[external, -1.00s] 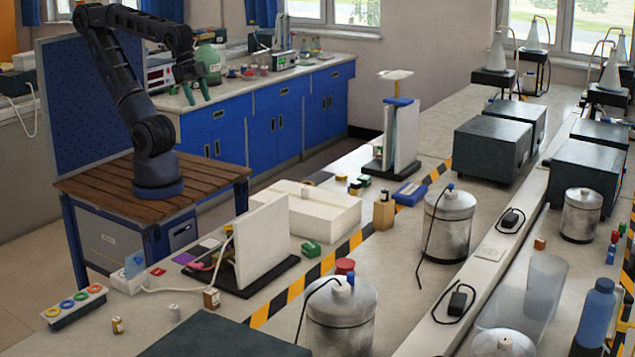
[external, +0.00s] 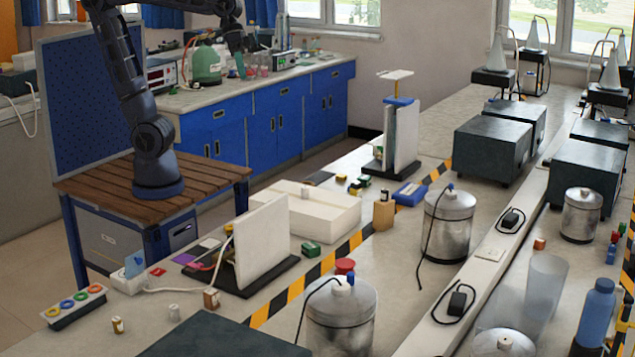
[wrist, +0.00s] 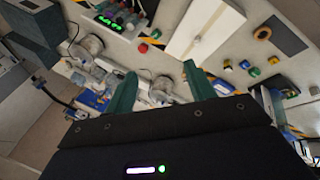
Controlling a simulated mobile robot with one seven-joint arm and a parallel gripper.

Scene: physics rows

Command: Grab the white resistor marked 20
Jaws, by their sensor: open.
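A small white cylinder (external: 174,313) stands on the near bench at the lower left in the external view. Another small pale cylinder (external: 305,192) is on top of the white box. No marking is readable, so I cannot tell which one is marked 20. My gripper (external: 240,66) is high over the back left of the room, far from both cylinders. In the wrist view my gripper (wrist: 157,86) has its two green fingers spread wide. No thing is held between them. The white cylinders cannot be made out for sure in the wrist view.
The white box (external: 325,218), an upright white panel (external: 263,240) on a dark base and a metal canister (external: 342,315) stand on the near bench. A dark flat box (external: 215,338) lies close to the front cylinder. A small brown-white piece (external: 118,325) stands left of it.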

